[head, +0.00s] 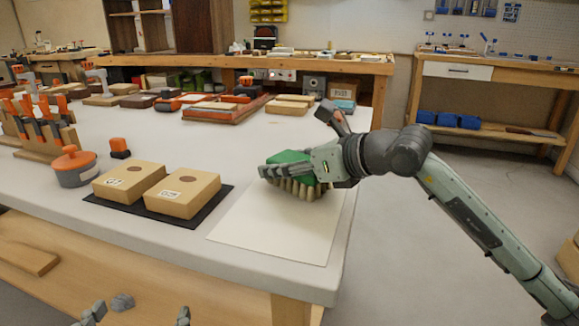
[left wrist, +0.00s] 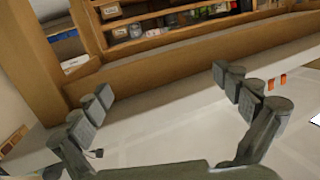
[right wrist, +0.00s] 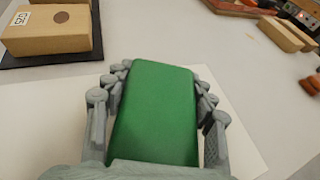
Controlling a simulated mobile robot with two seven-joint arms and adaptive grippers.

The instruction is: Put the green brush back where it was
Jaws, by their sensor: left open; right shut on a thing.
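The green brush (head: 291,157) has a green back and pale bristles pointing down. My right gripper (head: 290,172) is shut on it, with fingers along both sides. The brush is over a white sheet (head: 262,232) near the table's right edge; I cannot tell whether the bristles touch it. In the right wrist view the green back of the brush (right wrist: 155,115) fills the middle between the fingers, and the bristles are hidden. My left gripper (head: 139,314) is at the bottom edge of the head view, open and empty, also seen in the left wrist view (left wrist: 162,84).
A grey pot with an orange lid (head: 74,167) and a rack of orange-handled tools (head: 38,128) are farther left. Trays and wooden blocks (head: 288,104) lie behind.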

